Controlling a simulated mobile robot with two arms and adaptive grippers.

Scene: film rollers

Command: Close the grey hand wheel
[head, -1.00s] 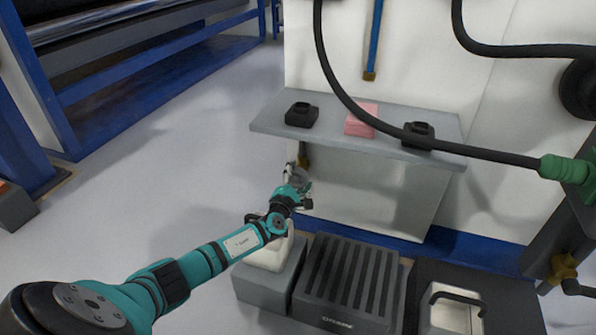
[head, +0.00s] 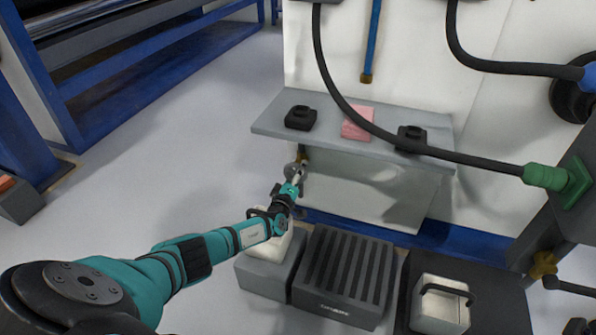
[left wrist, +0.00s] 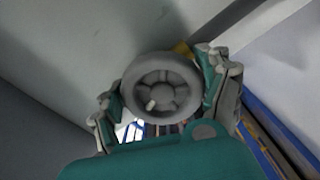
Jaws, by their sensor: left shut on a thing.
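The grey hand wheel (left wrist: 161,92) is a round spoked wheel with a small pale knob, facing the left wrist view. My left gripper (head: 297,175) is shut on it, with one finger at each side of the rim. In the head view the wheel is small and mostly hidden by the gripper, beside a brass fitting (head: 302,157) under the grey shelf. My right gripper is not in view.
The shelf (head: 275,123) above the gripper carries black blocks (head: 300,118) and a pink stack (head: 358,123). Below stand a pale container (head: 270,238), a slatted drain box (head: 345,275) and a handled white canister (head: 440,305). A black hose (head: 400,143) crosses at right.

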